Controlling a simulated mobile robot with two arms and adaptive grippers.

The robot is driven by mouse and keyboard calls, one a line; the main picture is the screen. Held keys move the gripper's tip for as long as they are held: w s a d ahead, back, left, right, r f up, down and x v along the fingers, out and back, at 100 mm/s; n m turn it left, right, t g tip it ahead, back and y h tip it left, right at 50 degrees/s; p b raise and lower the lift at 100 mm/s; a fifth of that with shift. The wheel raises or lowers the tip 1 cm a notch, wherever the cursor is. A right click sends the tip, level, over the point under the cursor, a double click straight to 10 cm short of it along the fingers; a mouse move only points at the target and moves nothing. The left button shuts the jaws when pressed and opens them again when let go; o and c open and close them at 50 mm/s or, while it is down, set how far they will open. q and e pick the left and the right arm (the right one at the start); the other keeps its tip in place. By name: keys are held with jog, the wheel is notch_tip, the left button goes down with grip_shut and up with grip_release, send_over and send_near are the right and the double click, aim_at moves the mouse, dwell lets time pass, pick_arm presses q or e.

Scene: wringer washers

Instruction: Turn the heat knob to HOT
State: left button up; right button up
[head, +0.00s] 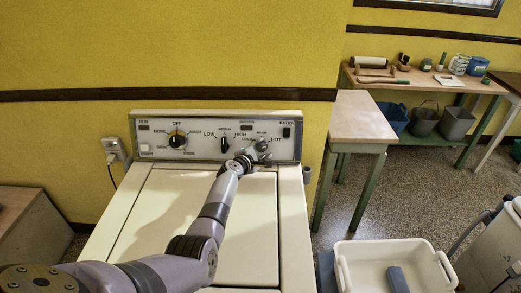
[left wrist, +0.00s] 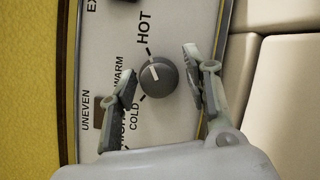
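The heat knob (left wrist: 163,80) is a round grey knob with a short white mark, on a pale panel with HOT, WARM and COLD labels around it. In the left wrist view its mark points up and slightly left, on the side of the HOT label (left wrist: 145,28); the exact setting is hard to tell. In the head view the knob (head: 262,144) is at the right of the washer's control panel (head: 206,152). My left gripper (left wrist: 160,70) is open, with one finger on each side of the knob and visible gaps between. My right gripper is not in view.
A larger knob (head: 177,141) and a black selector knob (head: 224,143) are farther left on the panel. The machine's flat top (head: 165,205) lies below my left arm. A small table (head: 358,118) and a white basin (head: 390,250) stand to the right.

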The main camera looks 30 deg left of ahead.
pick_arm(q)
jog(key=shift+a, duration=0.1)
jog(key=v, duration=1.2)
dwell(0.4)
dwell(0.4)
